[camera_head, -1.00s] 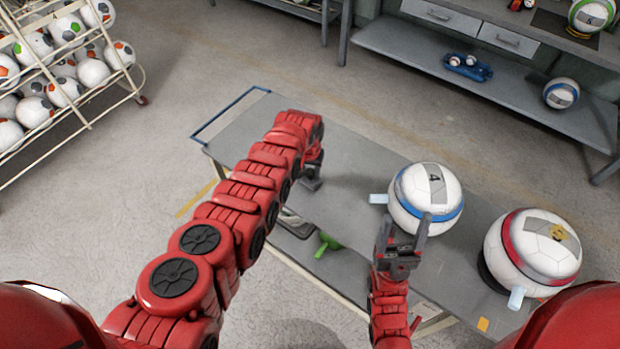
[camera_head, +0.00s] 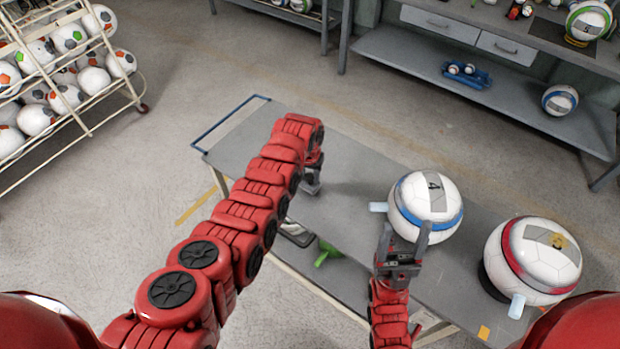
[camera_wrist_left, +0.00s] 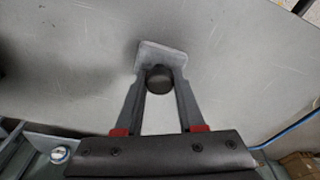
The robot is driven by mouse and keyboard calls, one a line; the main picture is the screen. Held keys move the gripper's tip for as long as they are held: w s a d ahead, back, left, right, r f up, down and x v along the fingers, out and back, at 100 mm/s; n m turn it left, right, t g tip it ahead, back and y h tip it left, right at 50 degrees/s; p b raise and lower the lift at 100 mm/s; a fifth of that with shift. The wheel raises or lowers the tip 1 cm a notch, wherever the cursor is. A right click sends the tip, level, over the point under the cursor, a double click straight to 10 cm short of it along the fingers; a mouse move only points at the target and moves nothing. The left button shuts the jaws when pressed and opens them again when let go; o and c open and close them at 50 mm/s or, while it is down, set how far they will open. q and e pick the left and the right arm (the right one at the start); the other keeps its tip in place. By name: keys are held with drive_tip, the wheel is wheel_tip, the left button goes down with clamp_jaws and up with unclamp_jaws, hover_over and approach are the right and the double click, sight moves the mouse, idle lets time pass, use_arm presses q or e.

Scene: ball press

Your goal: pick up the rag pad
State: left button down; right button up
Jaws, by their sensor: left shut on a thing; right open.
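The rag pad is a flat grey pad (camera_wrist_left: 163,50) with a round dark knob (camera_wrist_left: 159,79). In the left wrist view my left gripper (camera_wrist_left: 160,82) is shut around the knob, one finger on each side. In the head view my left gripper (camera_head: 313,165) is over the far left part of the grey cart top (camera_head: 350,150), with the pad (camera_head: 311,190) under it. I cannot tell whether the pad touches the cart top. My right gripper (camera_head: 405,237) is open and empty, pointing at the ball marked 4.
The white and blue ball marked 4 (camera_head: 430,192) and a white and red ball (camera_head: 545,255) stand on the cart's right half. Pale blue pegs stick out beside them. A green item (camera_head: 326,251) is on the lower shelf. A ball rack (camera_head: 75,120) stands at the left, a workbench (camera_head: 480,70) behind.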

use_arm(q)
drive_tip(key=shift+w+r, duration=0.1)
drive_tip(key=shift+r, duration=0.45)
drive_tip(key=shift+s+b, duration=0.55)
drive_tip(key=shift+s, duration=0.25)
drive_tip(key=s, duration=0.4)
drive_tip(key=s+a+r+b, duration=0.1)
drive_tip(key=shift+s, duration=0.4)
drive_tip(key=s+a+p, duration=0.1)
drive_tip(key=s+p, duration=0.4)
drive_tip(key=s, duration=0.3)
drive_tip(key=shift+s+a+r+p, duration=0.2)
drive_tip(key=shift+s+r+p, duration=0.1)
drive_tip(key=shift+r+p, duration=0.15)
